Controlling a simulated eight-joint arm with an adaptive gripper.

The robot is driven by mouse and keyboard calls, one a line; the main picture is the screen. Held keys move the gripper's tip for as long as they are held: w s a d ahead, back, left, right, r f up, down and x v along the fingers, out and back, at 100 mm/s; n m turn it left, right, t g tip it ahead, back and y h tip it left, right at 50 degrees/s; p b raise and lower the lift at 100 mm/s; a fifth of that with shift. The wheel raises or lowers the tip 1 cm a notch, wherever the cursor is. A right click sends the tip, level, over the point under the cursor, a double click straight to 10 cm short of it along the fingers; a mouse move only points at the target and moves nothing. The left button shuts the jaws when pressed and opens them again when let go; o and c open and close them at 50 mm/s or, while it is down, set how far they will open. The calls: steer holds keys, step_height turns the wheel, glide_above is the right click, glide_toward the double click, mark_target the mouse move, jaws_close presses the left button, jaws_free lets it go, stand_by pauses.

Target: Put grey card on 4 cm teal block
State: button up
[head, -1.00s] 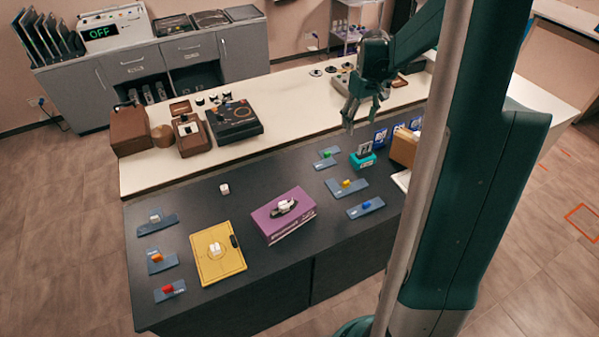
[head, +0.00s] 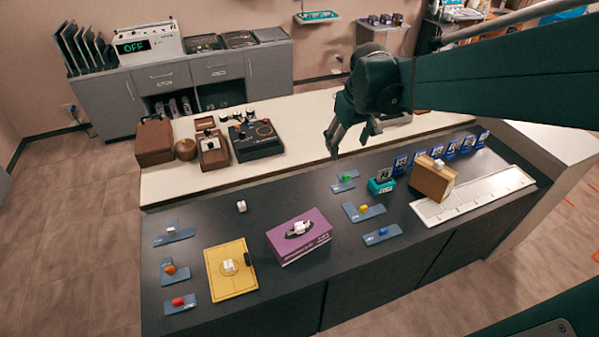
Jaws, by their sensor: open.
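A teal block (head: 380,187) stands on the dark counter, right of the middle. A small dark grey upright piece (head: 384,174) shows at its top; I cannot tell whether this is the grey card. Several flat blue-grey cards lie on the counter with small coloured pieces on them, such as one with a yellow piece (head: 371,214) and one with a grey-white piece (head: 182,237). My gripper (head: 348,148) is open and empty, pointing down, above the counter, left of and higher than the teal block in the picture.
A brown box (head: 431,184) and a white slotted strip (head: 478,194) lie right of the teal block. Several blue stands line the back edge. A purple box (head: 290,250) and a yellow board (head: 225,286) are to the left. Dark counter is clear around the white cube (head: 241,206).

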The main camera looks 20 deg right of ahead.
steer(key=s+a+r+t+y, duration=0.1)
steer(key=s+a+t, duration=0.3)
steer(key=s+a, duration=1.3)
steer(key=shift+s+a+r, duration=0.2)
steer(key=shift+a+r, duration=0.05)
steer(key=shift+a, duration=0.3)
steer(key=shift+f, duration=0.1)
steer(key=shift+f+b, duration=1.35)
steer(key=shift+b, duration=0.1)
